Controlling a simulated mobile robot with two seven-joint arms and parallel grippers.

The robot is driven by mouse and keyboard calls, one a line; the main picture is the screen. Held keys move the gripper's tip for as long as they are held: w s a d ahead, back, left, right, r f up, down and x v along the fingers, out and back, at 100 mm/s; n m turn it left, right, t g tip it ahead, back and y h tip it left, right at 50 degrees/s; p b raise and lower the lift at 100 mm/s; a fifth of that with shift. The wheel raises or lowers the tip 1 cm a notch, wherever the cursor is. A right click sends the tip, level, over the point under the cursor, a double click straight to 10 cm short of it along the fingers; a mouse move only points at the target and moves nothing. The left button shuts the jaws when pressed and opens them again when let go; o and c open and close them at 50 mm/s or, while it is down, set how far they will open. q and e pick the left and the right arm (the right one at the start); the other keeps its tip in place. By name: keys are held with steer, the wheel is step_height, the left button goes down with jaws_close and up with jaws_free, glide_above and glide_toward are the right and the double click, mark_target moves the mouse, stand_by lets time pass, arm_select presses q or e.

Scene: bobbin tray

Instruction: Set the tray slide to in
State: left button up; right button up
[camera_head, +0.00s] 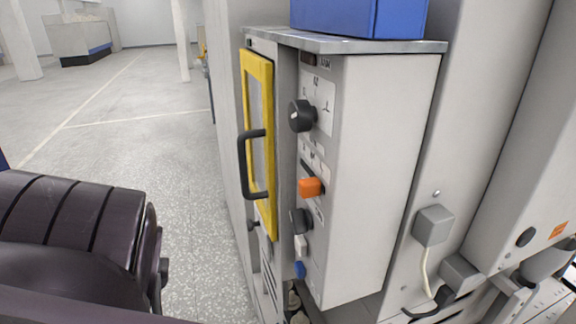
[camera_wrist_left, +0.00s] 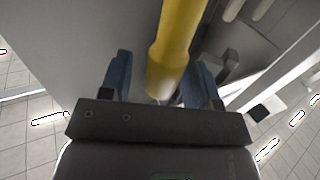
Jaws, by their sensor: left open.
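A grey control cabinet stands in the middle of the head view. Its narrow front carries an orange block-shaped knob (camera_head: 311,187) that juts out over a dark slot, which looks like the tray slide; its in and out marks are too small to read. My left gripper shows only in the wrist view (camera_wrist_left: 158,62), with its two blue fingers spread apart. A thick yellow bar (camera_wrist_left: 178,40) runs between or just beyond the fingers; I cannot tell whether they touch it. The orange knob does not show in the wrist view. My right gripper is not in view.
A yellow-framed door (camera_head: 258,90) with a black handle (camera_head: 243,165) is left of the knob. A black rotary knob (camera_head: 301,116) sits above it; another black knob (camera_head: 299,221) and a blue button (camera_head: 299,269) sit below. A blue box (camera_head: 360,18) rests on top. Open floor lies left.

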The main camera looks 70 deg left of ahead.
arm_select(q)
steer(key=p+v, duration=0.1)
steer(key=v, duration=0.9)
steer(key=shift+s+d, duration=0.15)
steer(key=shift+s, duration=0.2)
steer(key=shift+c, duration=0.3)
